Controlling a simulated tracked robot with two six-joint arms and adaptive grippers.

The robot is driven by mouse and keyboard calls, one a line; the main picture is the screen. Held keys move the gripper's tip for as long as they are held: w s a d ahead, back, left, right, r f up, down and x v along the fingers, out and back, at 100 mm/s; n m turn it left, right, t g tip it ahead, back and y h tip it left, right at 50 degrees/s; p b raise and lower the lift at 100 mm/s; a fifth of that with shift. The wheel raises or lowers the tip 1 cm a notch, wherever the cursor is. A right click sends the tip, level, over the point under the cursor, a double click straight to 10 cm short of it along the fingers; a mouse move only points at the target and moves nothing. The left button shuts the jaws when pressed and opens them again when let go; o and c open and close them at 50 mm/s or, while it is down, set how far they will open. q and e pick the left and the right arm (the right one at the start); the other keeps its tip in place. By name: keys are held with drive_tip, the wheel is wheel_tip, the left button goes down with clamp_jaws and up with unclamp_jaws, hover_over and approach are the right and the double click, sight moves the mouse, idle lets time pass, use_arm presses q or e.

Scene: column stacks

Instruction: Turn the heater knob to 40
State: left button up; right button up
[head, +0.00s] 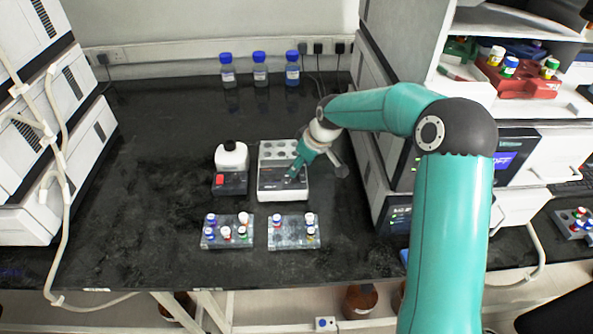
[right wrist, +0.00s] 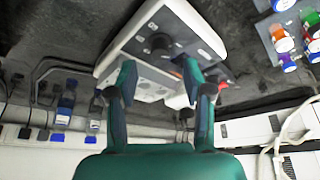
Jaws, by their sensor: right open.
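The heater (head: 283,195) is a white box on the dark bench, with a block of round wells at its back and a control panel at its front. In the right wrist view the heater (right wrist: 195,30) appears tilted and close. Its dark round knob (right wrist: 158,43) shows just beyond the gap between my fingertips; the number it points to is too small to read. My right gripper (right wrist: 158,75) is open and empty, with one finger on each side of the gap. In the head view my right gripper (head: 292,177) is over the front panel and hides the knob. My left gripper is out of view.
Two vial racks (head: 285,238) lie in front. Several blue-capped bottles (head: 260,73) stand at the back. White instruments (head: 375,165) rise close on the right.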

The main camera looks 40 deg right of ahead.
drive_tip(key=shift+x, duration=2.35)
